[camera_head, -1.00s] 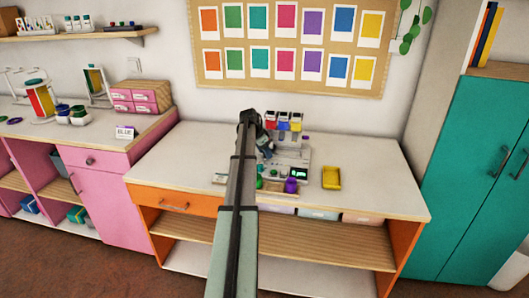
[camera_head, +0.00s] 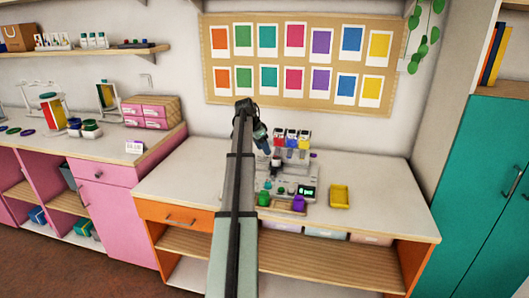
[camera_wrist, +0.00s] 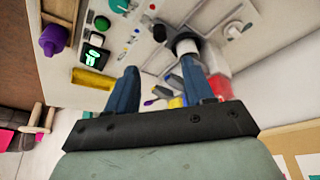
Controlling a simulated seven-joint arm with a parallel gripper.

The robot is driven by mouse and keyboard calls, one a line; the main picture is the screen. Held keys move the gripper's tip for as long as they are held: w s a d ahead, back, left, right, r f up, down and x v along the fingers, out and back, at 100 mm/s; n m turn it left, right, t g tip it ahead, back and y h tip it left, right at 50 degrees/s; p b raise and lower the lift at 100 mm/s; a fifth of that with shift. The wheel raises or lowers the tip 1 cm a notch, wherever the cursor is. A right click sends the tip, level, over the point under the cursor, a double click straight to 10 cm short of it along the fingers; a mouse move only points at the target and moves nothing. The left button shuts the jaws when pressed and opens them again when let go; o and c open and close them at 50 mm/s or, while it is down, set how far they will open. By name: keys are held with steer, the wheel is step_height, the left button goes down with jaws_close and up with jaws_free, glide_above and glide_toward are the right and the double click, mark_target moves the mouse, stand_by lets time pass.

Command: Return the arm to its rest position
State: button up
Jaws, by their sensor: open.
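My arm reaches up the middle of the head view, and my gripper (camera_head: 263,139) hangs from its end above the rear of the worktable. In the wrist view my gripper (camera_wrist: 158,66) shows two blue fingers spread apart with nothing between them. Below it is a light grey bench station (camera_head: 272,176), partly hidden by my arm. The station also shows in the wrist view (camera_wrist: 130,50), with knobs and a lit green display (camera_wrist: 93,57). The fingers look clear of the station, though the exact gap is hard to judge.
Red, blue and yellow containers (camera_head: 291,137) stand behind the station. A purple item (camera_head: 298,203) sits at its front, and a yellow tray (camera_head: 340,196) lies to the right. The right table top (camera_head: 395,205) is clear. A pinboard (camera_head: 300,105) hangs behind; a teal cabinet (camera_head: 480,170) stands right.

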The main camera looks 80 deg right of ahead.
stand_by(0.6)
